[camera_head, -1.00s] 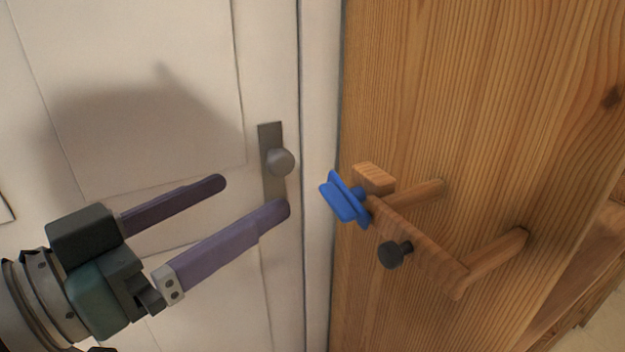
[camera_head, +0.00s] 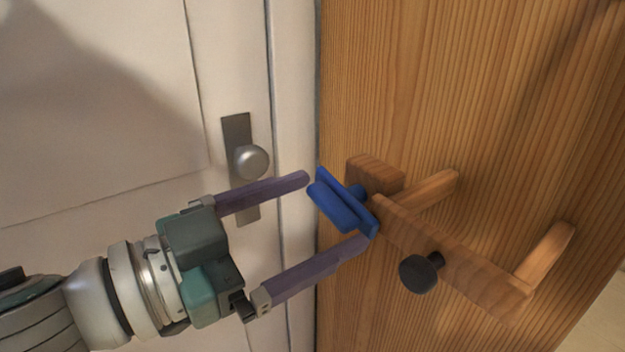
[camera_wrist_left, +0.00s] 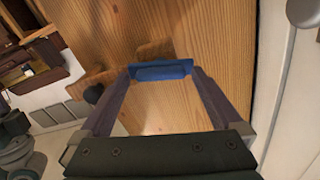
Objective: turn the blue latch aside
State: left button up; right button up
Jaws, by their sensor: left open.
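The blue latch (camera_head: 338,204) sits at the left end of a wooden bar (camera_head: 450,258) on the wooden panel, close to the panel's left edge. My left gripper (camera_head: 335,211) is open, its two purple fingers pointing at the latch. In the head view one fingertip lies just above and left of the latch and the other just below it. In the left wrist view the latch (camera_wrist_left: 160,70) shows between the two fingertips. I cannot tell whether either finger touches it. My right gripper is not in view.
A dark round knob (camera_head: 420,272) sticks out of the wooden bar, right of the latch. A pale door (camera_head: 90,150) with a metal knob (camera_head: 251,162) lies left of the wooden panel (camera_head: 450,90). A wooden block (camera_head: 374,175) sits behind the latch.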

pick_arm(q)
jog(key=shift+w+d, duration=0.1)
jog(key=c, duration=1.2)
jog(key=shift+m, duration=0.4)
jog(key=m, duration=0.3)
jog(key=m+b, duration=0.1)
jog(key=m, duration=0.2)
jog(key=shift+m, duration=0.4)
jog(key=m, duration=0.3)
jog(key=shift+b, duration=0.4)
jog(key=shift+m+b, duration=0.45)
jog(key=shift+m, duration=1.85)
